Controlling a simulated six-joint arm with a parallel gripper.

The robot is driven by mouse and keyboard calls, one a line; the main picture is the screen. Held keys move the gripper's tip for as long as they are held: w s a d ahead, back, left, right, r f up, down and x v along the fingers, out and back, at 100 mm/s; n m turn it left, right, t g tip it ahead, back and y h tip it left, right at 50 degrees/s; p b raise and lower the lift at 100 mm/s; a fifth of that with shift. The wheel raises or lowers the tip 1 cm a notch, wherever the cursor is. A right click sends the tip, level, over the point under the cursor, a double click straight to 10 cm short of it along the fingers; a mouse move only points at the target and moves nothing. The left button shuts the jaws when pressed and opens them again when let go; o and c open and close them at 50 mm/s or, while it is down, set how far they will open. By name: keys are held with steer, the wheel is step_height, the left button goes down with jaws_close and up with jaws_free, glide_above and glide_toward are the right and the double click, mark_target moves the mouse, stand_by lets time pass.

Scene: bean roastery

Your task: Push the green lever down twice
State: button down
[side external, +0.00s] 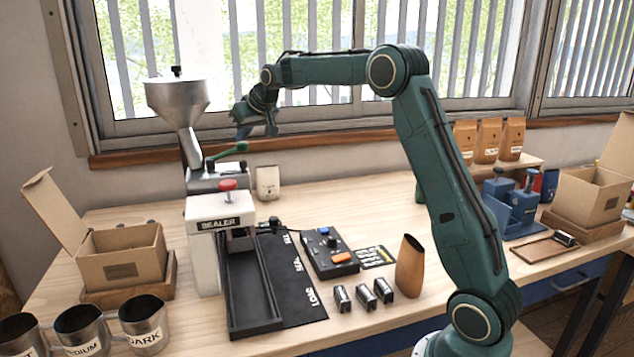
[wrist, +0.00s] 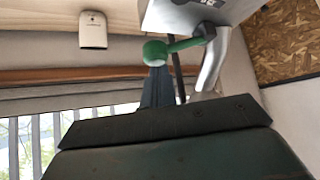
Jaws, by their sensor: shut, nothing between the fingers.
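The green lever (side external: 228,150) sticks out to the right from the metal machine under the hopper, its round knob at the outer end. In the wrist view, the lever (wrist: 180,46) runs from the machine at upper right to its knob. My gripper (side external: 245,130) is shut and empty, just above the knob in the side view. In the wrist view my dark fingers (wrist: 158,88) show right by the knob, partly covered by it. I cannot tell whether they touch it.
The hopper (side external: 178,100) rises close to the left of my gripper. A sealer (side external: 215,222) with a red knob stands in front of the machine. The table behind the control box (side external: 328,255) is clear.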

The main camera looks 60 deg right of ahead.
steer(key=shift+f, duration=1.35)
steer(key=shift+r, duration=3.1)
